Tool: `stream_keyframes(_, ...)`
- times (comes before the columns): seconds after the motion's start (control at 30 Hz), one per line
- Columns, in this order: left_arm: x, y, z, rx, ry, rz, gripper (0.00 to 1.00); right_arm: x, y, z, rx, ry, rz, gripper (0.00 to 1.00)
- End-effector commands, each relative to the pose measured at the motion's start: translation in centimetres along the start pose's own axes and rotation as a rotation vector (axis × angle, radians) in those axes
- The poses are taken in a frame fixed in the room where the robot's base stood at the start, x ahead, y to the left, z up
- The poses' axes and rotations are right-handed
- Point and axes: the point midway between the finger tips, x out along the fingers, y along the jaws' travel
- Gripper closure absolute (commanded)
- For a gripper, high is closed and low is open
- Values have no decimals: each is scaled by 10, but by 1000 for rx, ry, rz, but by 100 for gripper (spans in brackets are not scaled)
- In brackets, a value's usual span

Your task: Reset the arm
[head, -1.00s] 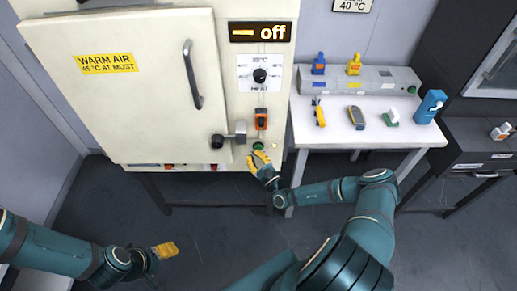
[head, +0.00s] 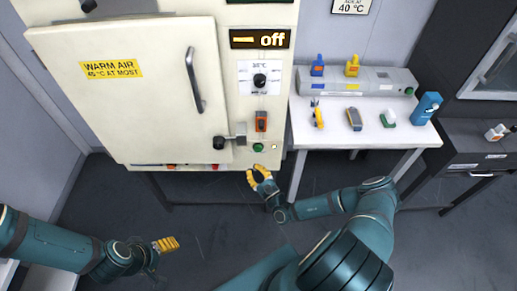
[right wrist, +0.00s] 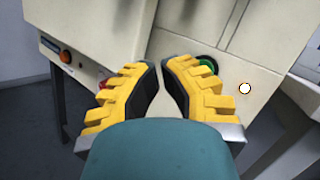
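My right gripper (head: 259,176), with yellow fingers, hangs in front of the cream oven's lower right, just below its green button (head: 258,147), apart from it. In the right wrist view the fingertips (right wrist: 161,64) lean close together with nothing between them; the green button (right wrist: 207,64) shows partly behind the right finger. My right arm is bent and reaches in from the lower right. My left gripper (head: 166,245) is low at the left over the floor; its yellow fingers look together and empty.
A white table (head: 375,133) with several small coloured items and a grey rack (head: 355,80) stands to the right. A dark cabinet (head: 480,150) is at the far right. Open floor lies below the oven.

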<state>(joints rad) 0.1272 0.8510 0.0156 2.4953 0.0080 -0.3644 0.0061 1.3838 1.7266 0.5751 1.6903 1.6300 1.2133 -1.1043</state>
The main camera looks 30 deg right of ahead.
Motion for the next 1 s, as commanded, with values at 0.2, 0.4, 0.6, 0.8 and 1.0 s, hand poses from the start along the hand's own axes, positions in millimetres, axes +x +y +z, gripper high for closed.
stream_keyframes(0.2,1,0,0,0,0,0,32,0,0,-1,0,0,0,100)
stream_keyframes(0.4,1,0,0,0,0,0,32,0,0,0,0,0,0,100)
stream_keyframes(0.6,1,-2,-11,-9,31,1,32,8,28,20,20,-59,132,100)
stream_keyframes(0.8,8,-4,-8,-8,25,1,32,-10,131,92,45,-238,689,100)
stream_keyframes(1.0,16,-7,-6,-6,20,0,32,-97,205,140,-121,-348,1380,100)
